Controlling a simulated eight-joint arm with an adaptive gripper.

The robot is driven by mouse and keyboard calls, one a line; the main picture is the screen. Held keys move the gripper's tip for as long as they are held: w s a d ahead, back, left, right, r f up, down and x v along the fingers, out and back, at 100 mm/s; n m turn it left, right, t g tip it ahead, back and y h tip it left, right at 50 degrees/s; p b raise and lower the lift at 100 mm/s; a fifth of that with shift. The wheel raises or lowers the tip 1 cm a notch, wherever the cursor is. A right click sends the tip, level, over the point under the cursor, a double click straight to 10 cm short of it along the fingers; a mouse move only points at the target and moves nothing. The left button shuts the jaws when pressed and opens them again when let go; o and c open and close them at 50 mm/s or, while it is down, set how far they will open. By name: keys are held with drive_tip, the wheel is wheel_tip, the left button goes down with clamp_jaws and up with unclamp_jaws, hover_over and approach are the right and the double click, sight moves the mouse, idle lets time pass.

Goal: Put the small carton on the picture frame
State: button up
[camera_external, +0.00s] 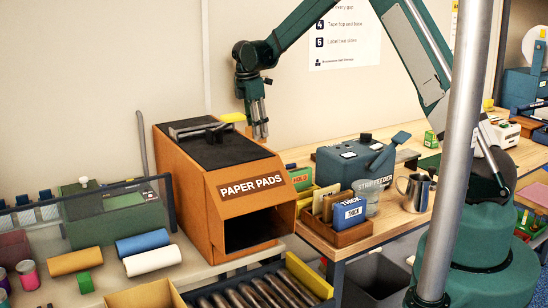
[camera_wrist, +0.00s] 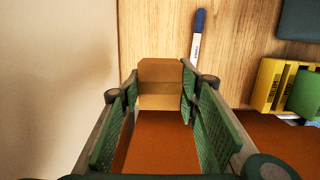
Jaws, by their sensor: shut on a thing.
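My gripper (camera_external: 259,133) points down behind the right rear of the orange PAPER PADS box in the external view. In the wrist view its green pads (camera_wrist: 160,95) stand on both sides of a small tan carton (camera_wrist: 160,74), and it is shut on that carton. The carton's lower part and its clearance from the surface cannot be told. I cannot identify a picture frame in either view.
The PAPER PADS box (camera_external: 226,190) stands close to the gripper. A blue-capped marker (camera_wrist: 197,38) lies on the wooden table (camera_wrist: 230,60). Yellow and green holders (camera_wrist: 270,85) stand to the right. The wall (camera_wrist: 50,80) is close on the left. A blue-grey STRIP FEEDER (camera_external: 350,165) stands further right.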

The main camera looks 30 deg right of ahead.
drive_tip(key=shift+d, duration=0.1)
drive_tip(key=s+d+r+p, duration=0.1)
drive_tip(key=s+d, duration=0.5)
drive_tip(key=d, duration=0.7)
drive_tip(key=s+d+r+p, duration=0.1)
drive_tip(key=s+d, duration=0.5)
drive_tip(key=d, duration=0.7)
drive_tip(key=shift+r, duration=0.4)
drive_tip(key=shift+f, duration=3.15)
drive_tip(key=shift+f, duration=1.85)
drive_tip(key=shift+f, duration=0.2)
